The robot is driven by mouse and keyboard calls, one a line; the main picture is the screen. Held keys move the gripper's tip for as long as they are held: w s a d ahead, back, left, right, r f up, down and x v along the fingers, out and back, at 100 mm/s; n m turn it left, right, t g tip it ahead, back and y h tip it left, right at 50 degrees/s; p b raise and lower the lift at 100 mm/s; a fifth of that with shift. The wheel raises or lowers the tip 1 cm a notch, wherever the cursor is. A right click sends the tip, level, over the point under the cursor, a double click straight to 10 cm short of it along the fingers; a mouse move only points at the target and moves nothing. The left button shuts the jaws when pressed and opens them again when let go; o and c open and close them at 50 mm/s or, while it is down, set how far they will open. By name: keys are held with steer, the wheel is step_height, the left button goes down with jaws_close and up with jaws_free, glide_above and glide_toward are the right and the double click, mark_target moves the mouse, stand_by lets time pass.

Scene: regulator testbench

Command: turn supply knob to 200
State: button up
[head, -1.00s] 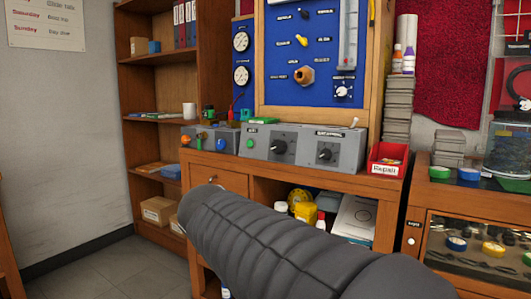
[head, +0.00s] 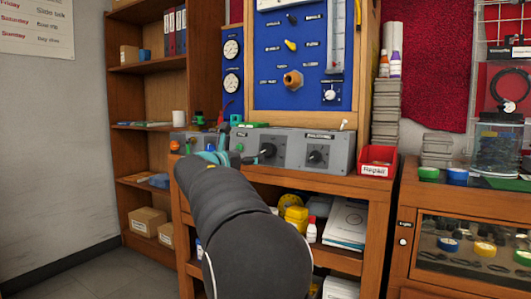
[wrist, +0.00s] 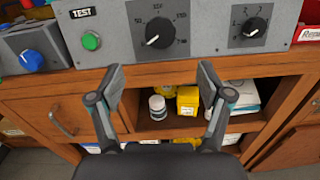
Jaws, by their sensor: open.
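A grey control box (head: 340,148) stands on the wooden bench. In the wrist view a black knob (wrist: 160,32) sits on its front inside a numbered scale; its white pointer line points to the lower left. This knob also shows in the head view (head: 267,150). My gripper (wrist: 161,73) is open and empty, its fingertips below the knob in the wrist picture, at either side of it and apart from it. In the head view my arm hides much of the gripper. The small scale figures are hard to read.
A second black knob (wrist: 256,27) with its own scale is to the right. A green button (wrist: 91,41) under a TEST label and a blue knob (wrist: 32,59) are to the left. A red Repair bin (head: 376,162) stands at the box's right. The bench shelf below holds bottles.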

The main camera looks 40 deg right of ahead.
mark_target(266, 150)
steer(key=p+x, duration=0.1)
steer(key=x, duration=1.1)
steer(key=shift+d, duration=0.15)
steer(key=c, duration=1.2)
steer(key=shift+o, duration=0.2)
